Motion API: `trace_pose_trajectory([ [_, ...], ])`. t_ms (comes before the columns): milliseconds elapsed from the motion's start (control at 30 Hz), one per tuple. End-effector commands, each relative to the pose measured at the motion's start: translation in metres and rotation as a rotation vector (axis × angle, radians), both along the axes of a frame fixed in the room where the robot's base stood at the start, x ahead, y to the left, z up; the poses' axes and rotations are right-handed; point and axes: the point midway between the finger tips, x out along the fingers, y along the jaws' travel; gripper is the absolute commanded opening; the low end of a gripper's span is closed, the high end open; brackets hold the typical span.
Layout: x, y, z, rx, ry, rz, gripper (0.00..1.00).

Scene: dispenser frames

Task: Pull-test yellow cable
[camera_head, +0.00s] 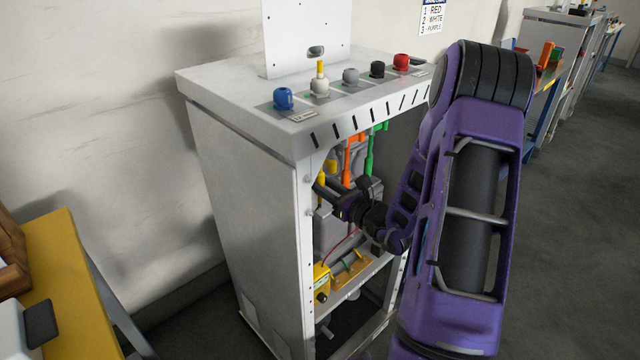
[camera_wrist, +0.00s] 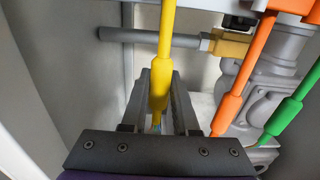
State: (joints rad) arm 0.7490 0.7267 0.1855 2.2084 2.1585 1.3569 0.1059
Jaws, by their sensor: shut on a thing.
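The yellow cable (camera_wrist: 166,48) hangs down in the wrist view, with a thicker sleeve (camera_wrist: 159,86) between my gripper's fingers. My gripper (camera_wrist: 159,100) is shut on this yellow cable, near the left inner wall of the cabinet. In the head view my gripper (camera_head: 322,186) reaches into the open front of the grey cabinet (camera_head: 245,190), and a short yellow piece shows by its tip. The lower end of the yellow cable is mostly hidden by the fingers.
An orange cable (camera_wrist: 245,75) and a green cable (camera_wrist: 292,105) hang to the right of the yellow one. A grey pipe with a brass fitting (camera_wrist: 229,45) runs behind. A yellow box (camera_head: 321,283) sits lower in the cabinet. Coloured knobs stand on top.

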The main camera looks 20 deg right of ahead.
Motion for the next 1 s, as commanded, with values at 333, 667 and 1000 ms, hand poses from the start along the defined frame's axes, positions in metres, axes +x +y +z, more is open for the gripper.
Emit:
trace_pose_trajectory([
  [333, -0.0026, 0.0002, -0.0070, -0.001, 0.021, -0.001, 0.00],
  [667, -0.0027, 0.0004, -0.0043, 0.000, 0.021, -0.001, 0.00],
  [1000, -0.0018, 0.0002, -0.0014, 0.000, 0.014, -0.001, 0.75],
])
